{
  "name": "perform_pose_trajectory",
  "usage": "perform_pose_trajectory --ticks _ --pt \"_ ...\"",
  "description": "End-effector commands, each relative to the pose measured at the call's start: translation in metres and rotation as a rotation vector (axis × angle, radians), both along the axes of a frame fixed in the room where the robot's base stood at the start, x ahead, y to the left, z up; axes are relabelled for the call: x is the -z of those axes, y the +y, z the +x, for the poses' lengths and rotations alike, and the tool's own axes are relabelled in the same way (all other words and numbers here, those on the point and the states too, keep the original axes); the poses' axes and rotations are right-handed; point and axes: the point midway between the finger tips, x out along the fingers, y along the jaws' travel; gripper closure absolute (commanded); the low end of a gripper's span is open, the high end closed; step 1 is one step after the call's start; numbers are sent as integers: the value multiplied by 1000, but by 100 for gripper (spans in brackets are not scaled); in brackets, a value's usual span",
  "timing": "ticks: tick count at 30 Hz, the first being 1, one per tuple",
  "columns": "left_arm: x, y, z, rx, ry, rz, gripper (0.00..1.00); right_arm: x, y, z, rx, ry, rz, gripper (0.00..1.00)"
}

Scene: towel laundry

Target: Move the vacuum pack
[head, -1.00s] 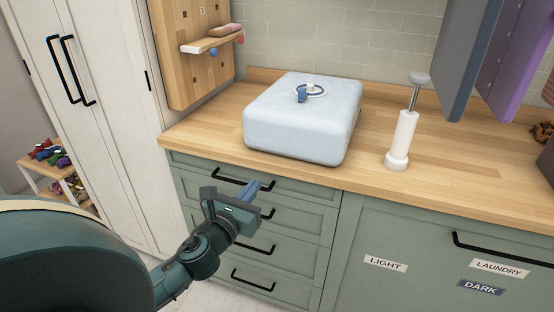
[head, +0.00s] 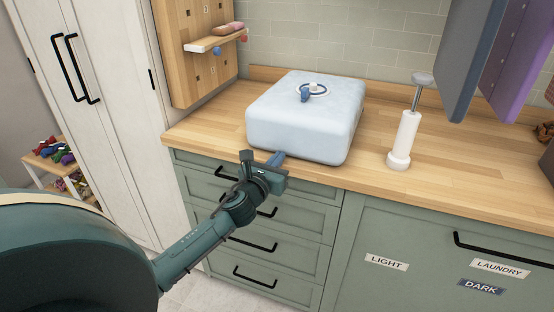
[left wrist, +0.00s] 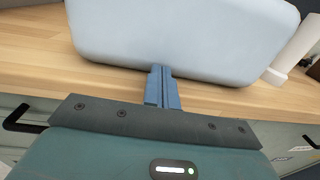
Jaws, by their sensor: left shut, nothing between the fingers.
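The vacuum pack (head: 303,122) is a pale blue, puffy, box-shaped bag lying on the wooden counter. A round white valve with a blue tab sits on its top. It also fills the upper part of the left wrist view (left wrist: 180,35). My left gripper (head: 278,157) is at the counter's front edge, right at the pack's near lower side. In the left wrist view its blue fingers (left wrist: 162,72) are together and empty, with tips at the pack's lower edge. I cannot tell whether they touch it. My right gripper is not in view.
A white hand pump (head: 404,140) stands on the counter (head: 465,175) right of the pack. A pegboard with a small shelf (head: 215,42) is at the back left. Green drawers (head: 262,215) are below. Blue and purple panels (head: 478,60) hang at the upper right.

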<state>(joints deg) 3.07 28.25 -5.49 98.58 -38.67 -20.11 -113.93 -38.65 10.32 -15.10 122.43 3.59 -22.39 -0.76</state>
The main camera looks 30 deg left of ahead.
Motion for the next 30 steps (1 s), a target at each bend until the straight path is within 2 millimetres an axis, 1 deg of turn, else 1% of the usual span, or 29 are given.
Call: perform_pose_trajectory --ticks 5,8,12,15,30 --pt "0 0 1 0 0 0 100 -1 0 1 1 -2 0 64" --pt "0 1 10 0 -2 0 100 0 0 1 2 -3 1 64" --pt "0 5 29 1 -2 1 100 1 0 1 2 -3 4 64" --pt "0 6 36 0 -2 1 100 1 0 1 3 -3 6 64" --pt "0 8 37 0 0 0 100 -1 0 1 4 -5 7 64"
